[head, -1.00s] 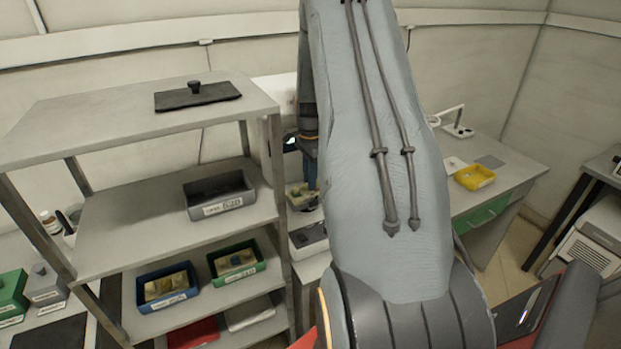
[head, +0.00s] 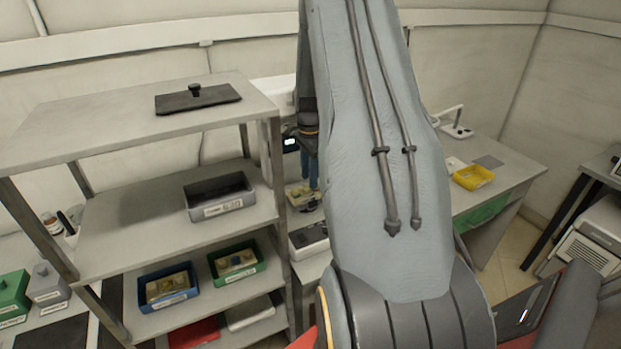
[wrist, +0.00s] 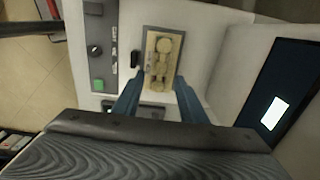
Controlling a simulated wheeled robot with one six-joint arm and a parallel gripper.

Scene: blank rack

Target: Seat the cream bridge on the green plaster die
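A tan block with a cream, three-lobed piece (wrist: 163,58) on it lies on the light machine top in the wrist view. The piece looks like the cream bridge. The block shows small in the head view (head: 301,195). My gripper (wrist: 158,82) has two blue fingers standing apart at the near end of the block, with nothing seen held between them. In the head view my gripper (head: 312,182) is just above and right of the block, partly hidden by my arm. A green tray (head: 262,262) on the rack holds a tan block; whether it is the green plaster die is unclear.
A blue tray (head: 142,296) with another block stands beside the green tray. A dark grey bin (head: 190,208) sits on the shelf above. The machine has a panel with a green button (wrist: 98,84) left of the block and a dark screen (wrist: 268,85) right. A yellow tray (head: 473,178) is on the right desk.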

